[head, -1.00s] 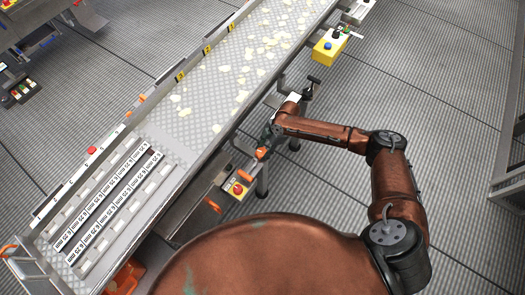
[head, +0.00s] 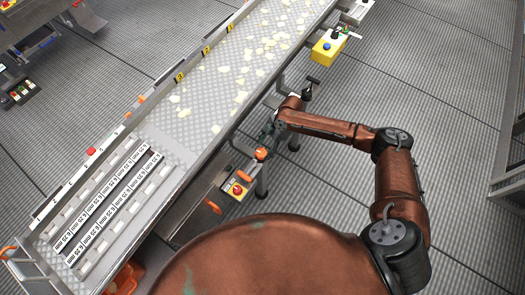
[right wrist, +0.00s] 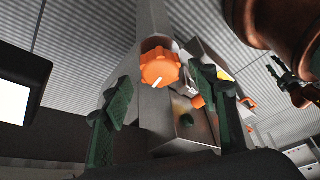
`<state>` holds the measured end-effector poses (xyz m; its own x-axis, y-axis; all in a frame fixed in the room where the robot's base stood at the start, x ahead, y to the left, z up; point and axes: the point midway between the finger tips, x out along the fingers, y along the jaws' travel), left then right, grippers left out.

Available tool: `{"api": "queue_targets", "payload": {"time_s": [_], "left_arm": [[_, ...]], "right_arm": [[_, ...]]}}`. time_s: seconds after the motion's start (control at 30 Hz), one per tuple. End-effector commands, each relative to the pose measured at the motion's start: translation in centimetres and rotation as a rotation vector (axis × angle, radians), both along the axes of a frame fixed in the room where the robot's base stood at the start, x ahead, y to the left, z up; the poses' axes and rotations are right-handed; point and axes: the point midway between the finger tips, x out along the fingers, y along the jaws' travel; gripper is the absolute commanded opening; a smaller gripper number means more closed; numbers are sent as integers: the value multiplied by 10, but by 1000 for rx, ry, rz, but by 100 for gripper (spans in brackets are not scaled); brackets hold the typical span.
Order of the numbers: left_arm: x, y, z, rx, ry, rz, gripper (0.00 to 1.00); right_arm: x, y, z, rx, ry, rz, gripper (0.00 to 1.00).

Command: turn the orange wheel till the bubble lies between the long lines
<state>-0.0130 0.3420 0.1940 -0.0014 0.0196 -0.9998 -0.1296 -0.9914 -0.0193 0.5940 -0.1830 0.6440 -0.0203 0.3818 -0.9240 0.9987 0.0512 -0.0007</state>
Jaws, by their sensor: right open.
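The orange wheel (head: 261,154) is a small ribbed knob on the near side of the conveyor in the head view. It shows larger in the right wrist view (right wrist: 158,66), with a white mark on its face. My right gripper (head: 268,132) is just beyond the wheel in the head view. In the right wrist view its green fingers (right wrist: 162,88) are spread wide, with the wheel between and beyond them; I see no grip on it. The bubble and the long lines cannot be made out.
The sloping conveyor (head: 207,127) carries pale chips. A red button on a yellow plate (head: 237,189) and an orange handle (head: 212,207) sit close to the wheel. A yellow control box (head: 328,48) stands farther back.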

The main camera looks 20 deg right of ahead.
Motion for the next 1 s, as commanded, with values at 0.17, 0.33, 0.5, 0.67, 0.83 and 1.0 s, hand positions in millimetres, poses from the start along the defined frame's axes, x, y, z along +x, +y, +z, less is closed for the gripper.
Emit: {"api": "queue_targets", "payload": {"time_s": [0.17, 0.33, 0.5, 0.67, 0.83, 1.0], "left_arm": [[0, -1, 0, -1, -1, 0, 40], [1, -1, 0, -1, -1, 0, 40], [1, -1, 0, -1, -1, 0, 40], [1, -2, 0, -1, -1, 0, 40], [1, -2, 0, -1, -1, 0, 40], [1, -2, 0, -2, -1, 0, 40]], "right_arm": [[2, -16, 37, 0, -4, -1, 54], [2, -27, 65, -1, -2, 0, 54], [2, -33, 79, 0, -1, 1, 54], [2, -34, 83, 0, 0, 1, 54], [2, -34, 83, 0, 0, 1, 54], [2, -34, 82, 0, 0, 1, 54]]}}
